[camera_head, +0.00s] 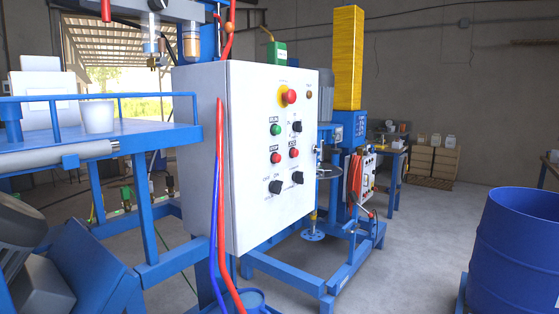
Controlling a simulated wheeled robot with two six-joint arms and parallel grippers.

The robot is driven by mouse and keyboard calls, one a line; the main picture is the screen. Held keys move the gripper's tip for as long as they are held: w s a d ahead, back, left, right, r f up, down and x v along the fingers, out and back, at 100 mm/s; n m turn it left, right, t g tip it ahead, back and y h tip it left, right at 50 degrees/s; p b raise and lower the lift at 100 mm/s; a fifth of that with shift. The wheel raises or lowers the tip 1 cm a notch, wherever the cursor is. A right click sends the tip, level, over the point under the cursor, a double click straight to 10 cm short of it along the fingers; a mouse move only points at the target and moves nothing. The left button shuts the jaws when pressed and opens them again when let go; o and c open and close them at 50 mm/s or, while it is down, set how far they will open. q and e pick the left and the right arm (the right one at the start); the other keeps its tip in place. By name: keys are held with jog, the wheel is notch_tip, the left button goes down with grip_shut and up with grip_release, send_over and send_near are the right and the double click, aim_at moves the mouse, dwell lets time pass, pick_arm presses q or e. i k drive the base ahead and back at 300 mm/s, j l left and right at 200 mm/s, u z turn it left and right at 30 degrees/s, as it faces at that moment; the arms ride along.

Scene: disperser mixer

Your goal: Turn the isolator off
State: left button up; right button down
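A white control cabinet (240,130) stands in the middle, its front panel facing right. A red knob on a yellow base (288,96) sits near the panel top. Below are a green button (275,130), two red buttons (276,158) and several black rotary knobs. The lower-left black knob (275,187) has small marks above it that look like OFF and ON. Another black knob (297,178) is to its right. I cannot tell which control is the isolator, nor read its setting.
A blue bench (130,139) with a white cup (97,116) stands left of the cabinet. Red and blue hoses (220,200) hang along the cabinet's near edge. A blue mixer frame (335,275) stands behind. A blue drum (515,250) is at right. Open floor lies between.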

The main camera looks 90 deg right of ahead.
aim_at(275, 187)
jog(key=z, duration=2.8)
